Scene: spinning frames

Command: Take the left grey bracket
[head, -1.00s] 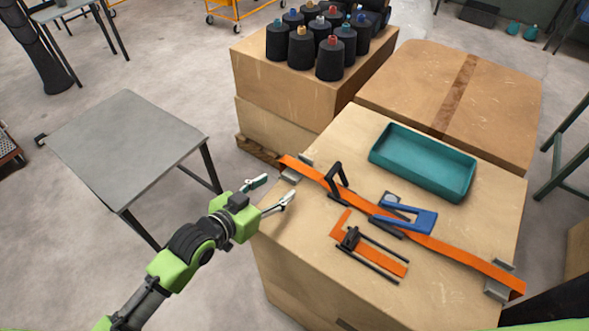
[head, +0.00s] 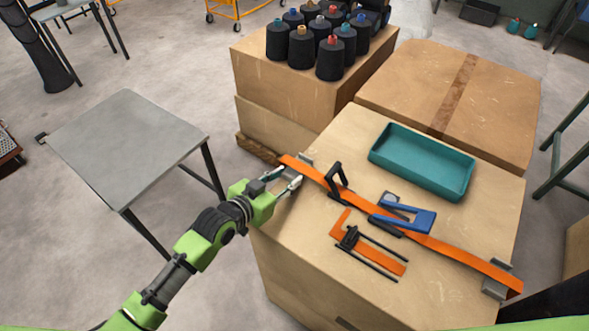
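The left grey bracket (head: 305,159) sits at the far left corner of the cardboard box top, at the left end of an orange strap (head: 460,258) that crosses over it. My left gripper (head: 291,174) is at this bracket, with its two pale fingertips on either side of the bracket's near part. The fingertips are apart, but whether they press on the bracket cannot be told. The fingers hide some of it. A second grey bracket (head: 494,290) is at the strap's right end. My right gripper is not in view.
On the same box lie a black angled piece (head: 337,180), a blue clamp-like tool (head: 415,217), an orange-and-black tool (head: 372,252) and a teal tray (head: 422,162). Cones of black yarn (head: 300,48) stand on the box behind. A grey table (head: 125,145) is at left.

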